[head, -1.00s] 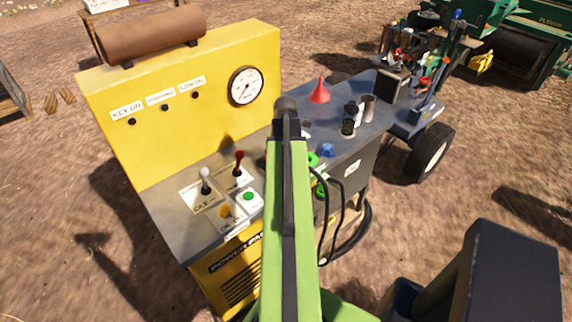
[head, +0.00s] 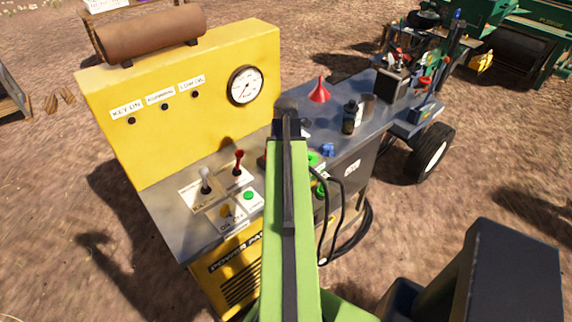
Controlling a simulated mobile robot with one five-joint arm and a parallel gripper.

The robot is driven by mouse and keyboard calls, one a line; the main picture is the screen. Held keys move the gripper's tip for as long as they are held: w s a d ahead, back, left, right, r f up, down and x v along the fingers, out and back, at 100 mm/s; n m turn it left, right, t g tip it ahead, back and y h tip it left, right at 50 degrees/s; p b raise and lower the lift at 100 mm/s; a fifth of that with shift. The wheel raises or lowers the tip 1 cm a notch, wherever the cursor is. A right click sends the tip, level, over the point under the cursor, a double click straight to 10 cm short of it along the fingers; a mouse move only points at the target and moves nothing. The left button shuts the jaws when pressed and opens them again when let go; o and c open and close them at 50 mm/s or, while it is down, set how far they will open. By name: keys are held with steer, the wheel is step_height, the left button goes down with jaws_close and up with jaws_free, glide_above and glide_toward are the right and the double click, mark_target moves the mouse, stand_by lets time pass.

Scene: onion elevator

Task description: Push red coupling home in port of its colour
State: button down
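I cannot make out a red coupling or a red port for certain. A small dull red patch (head: 262,160) shows just left of my arm, mostly hidden by it. Green round fittings show right of my arm, one on the deck edge (head: 314,159) and one on the machine's side (head: 321,191). Black hoses (head: 341,205) loop down beside them. A blue fitting (head: 328,149) sits on the deck. My green arm runs up the middle and covers part of the machine's front. My gripper is not visible, so its state and distance to the fittings are hidden.
The yellow panel (head: 180,95) with a gauge (head: 245,86) stands at the back. Levers with white (head: 205,175) and red (head: 239,158) knobs rise from the deck. A red funnel (head: 319,93) and a dark bottle (head: 350,117) stand farther right.

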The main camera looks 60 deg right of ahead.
stand_by(0.4)
steer(key=c, duration=1.1)
jaws_free()
steer(key=o, duration=0.4)
steer(key=shift+r+p, duration=3.45)
steer(key=shift+p, duration=0.05)
